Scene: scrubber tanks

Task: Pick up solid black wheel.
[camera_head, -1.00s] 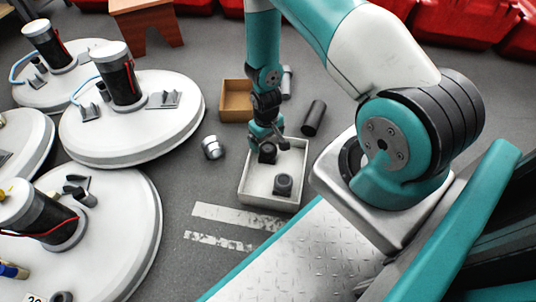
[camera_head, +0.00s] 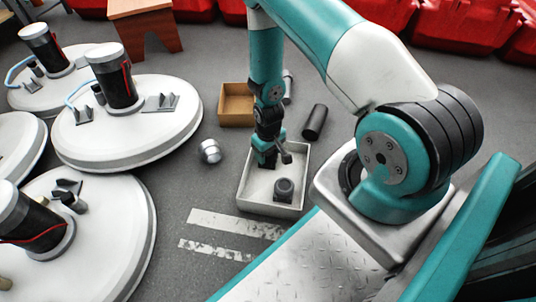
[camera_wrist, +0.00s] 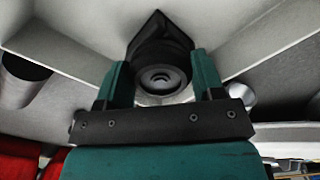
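My gripper (camera_head: 268,163) points down into the far part of a pale open tray (camera_head: 258,205). A black wheel-like piece with a round grey hub (camera_wrist: 160,45) sits between its two teal fingers in the wrist view. The fingers stand wide apart, one on each side of it; whether they touch it is not clear. In the head view my gripper mostly hides this piece. A second dark round piece with a raised top (camera_head: 284,186) sits in the nearer part of the tray, apart from my gripper.
A brown open box (camera_head: 237,105) stands beyond the tray. Black cylinders (camera_head: 315,122) lie behind it to the right. A silver cylinder (camera_head: 210,151) lies on the floor to the left. Large white round tank lids (camera_head: 125,125) fill the left side.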

